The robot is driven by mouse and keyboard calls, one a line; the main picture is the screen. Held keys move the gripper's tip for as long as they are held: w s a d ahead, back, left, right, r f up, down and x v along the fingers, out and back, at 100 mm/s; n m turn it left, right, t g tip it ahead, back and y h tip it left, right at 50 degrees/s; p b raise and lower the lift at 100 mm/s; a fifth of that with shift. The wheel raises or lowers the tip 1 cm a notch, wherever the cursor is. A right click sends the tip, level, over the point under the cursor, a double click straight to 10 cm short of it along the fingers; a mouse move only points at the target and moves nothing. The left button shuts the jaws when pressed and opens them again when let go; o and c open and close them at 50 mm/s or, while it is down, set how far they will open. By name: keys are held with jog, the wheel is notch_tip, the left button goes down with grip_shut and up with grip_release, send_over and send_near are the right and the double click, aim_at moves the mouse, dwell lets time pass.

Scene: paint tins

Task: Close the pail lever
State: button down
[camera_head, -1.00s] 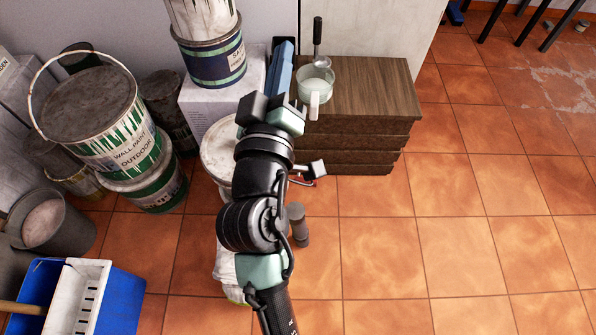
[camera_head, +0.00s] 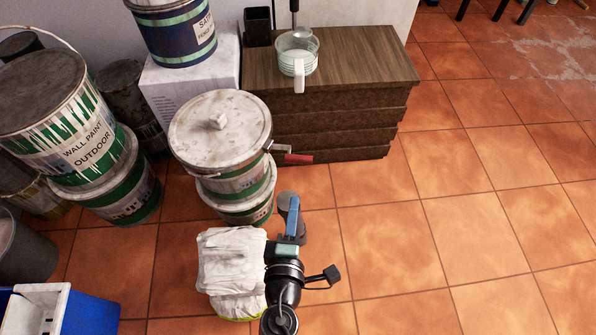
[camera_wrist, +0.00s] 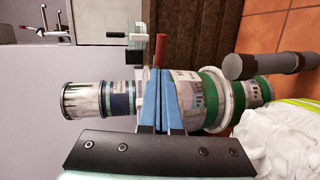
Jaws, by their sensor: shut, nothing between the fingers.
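The pail (camera_head: 222,133) has a pale, stained lid with a small block on top, and stands on another tin in the middle of the head view. Its lever (camera_head: 294,157), with a red grip, sticks out to the right from the rim. The red grip (camera_wrist: 161,50) also shows in the wrist view, beyond my fingertips. My gripper (camera_head: 293,203) has blue fingers, shut together and empty. It is in front of and to the right of the pail, apart from the lever. In the wrist view my fingers (camera_wrist: 161,76) cover part of the pail (camera_wrist: 187,95).
A brown wooden cabinet (camera_head: 330,107) with a glass jug (camera_head: 297,57) stands behind the lever. Stacked paint tins (camera_head: 65,125) stand left. White cloths (camera_head: 230,262) lie in front of the pail, beside a dark grey cylinder (camera_head: 291,224). The tiled floor at right is free.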

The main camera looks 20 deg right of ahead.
aim_at(301, 162)
jog(key=b+x, duration=0.1)
jog(key=x, duration=1)
jog(key=shift+b, duration=0.3)
jog(key=shift+w+d, duration=0.1)
jog(key=shift+d, duration=0.1)
